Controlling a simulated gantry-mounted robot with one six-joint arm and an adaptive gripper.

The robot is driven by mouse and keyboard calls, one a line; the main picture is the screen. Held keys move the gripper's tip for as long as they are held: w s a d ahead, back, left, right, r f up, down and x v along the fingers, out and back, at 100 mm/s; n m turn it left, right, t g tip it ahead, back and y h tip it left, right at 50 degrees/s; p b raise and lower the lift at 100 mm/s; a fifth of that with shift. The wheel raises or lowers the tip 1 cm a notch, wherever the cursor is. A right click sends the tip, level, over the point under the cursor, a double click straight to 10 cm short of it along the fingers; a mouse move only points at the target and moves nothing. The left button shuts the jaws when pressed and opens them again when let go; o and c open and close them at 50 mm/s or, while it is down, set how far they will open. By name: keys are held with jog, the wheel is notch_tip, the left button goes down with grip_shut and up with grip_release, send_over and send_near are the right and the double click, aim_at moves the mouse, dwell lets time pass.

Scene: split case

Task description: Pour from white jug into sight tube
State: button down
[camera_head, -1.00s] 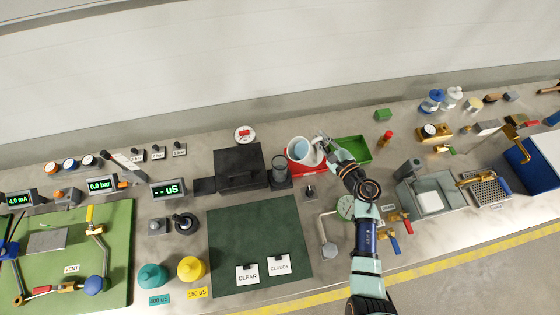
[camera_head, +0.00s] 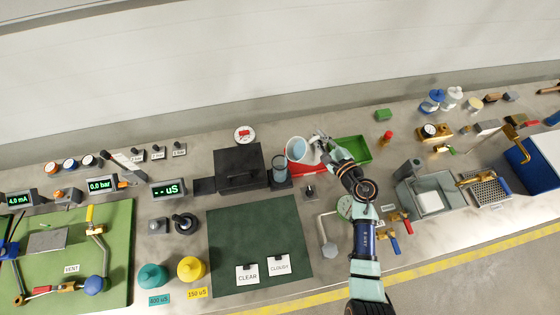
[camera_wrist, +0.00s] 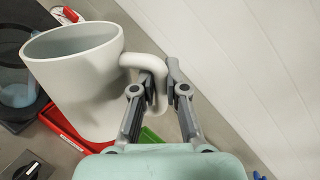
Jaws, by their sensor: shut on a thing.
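The white jug (camera_head: 300,151) is held in the air above the red tray, tilted to the left with its mouth towards the sight tube. My gripper (camera_head: 324,143) is shut on the jug's handle; the wrist view shows the fingers (camera_wrist: 160,88) on the handle of the jug (camera_wrist: 85,85). The clear sight tube (camera_head: 279,168) stands upright on a dark base just left of and below the jug's mouth. Bluish liquid shows in the jug's mouth in the head view. The tube also shows at the left of the wrist view (camera_wrist: 18,92), partly hidden by the jug.
A red tray (camera_head: 296,170) and a green tray (camera_head: 358,149) lie under and beside my gripper. A black box (camera_head: 240,167) stands left of the tube. A small black knob (camera_head: 309,191) is in front. A dark green mat (camera_head: 258,230) lies nearer, with two labelled cards.

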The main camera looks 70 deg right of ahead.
aim_at(313, 138)
jog(key=shift+w+a+r+n+g, duration=0.2)
jog(key=shift+w+r+n, duration=0.1)
jog(key=shift+r+n, duration=0.25)
jog(key=shift+w+a+r+n+g, duration=0.1)
jog(key=shift+w+a+r+n, duration=0.15)
jog(key=shift+r+n, duration=0.3)
dwell(1.3)
jog(key=shift+w+a+r+n+h, duration=0.15)
jog(key=shift+w+a+r+n, duration=0.15)
jog(key=shift+r+n, duration=0.15)
jog(key=shift+w+a+r+n+h, duration=0.15)
jog(key=shift+w+r+n, duration=0.1)
jog(key=shift+r+n, duration=0.15)
dwell(2.2)
jog(key=shift+s+d+f+m, duration=0.35)
jog(key=shift+s+f+m, duration=0.05)
jog(key=shift+f+m, duration=0.2)
jog(key=shift+s+d+f+m, duration=0.35)
jog(key=shift+f+m, duration=0.1)
jog(key=shift+m, duration=0.1)
jog(key=shift+a+f, duration=0.1)
jog(key=shift+s+f+m, duration=0.1)
jog(key=shift+f+m, duration=0.2)
jog(key=s+d+f+m+t, duration=0.2)
jog(key=s+d+f+m, duration=0.3)
jog(key=f+m, duration=0.3)
jog(key=shift+s+f+m, duration=0.4)
jog(key=shift+s+f, duration=0.15)
jog(key=shift+f, duration=0.45)
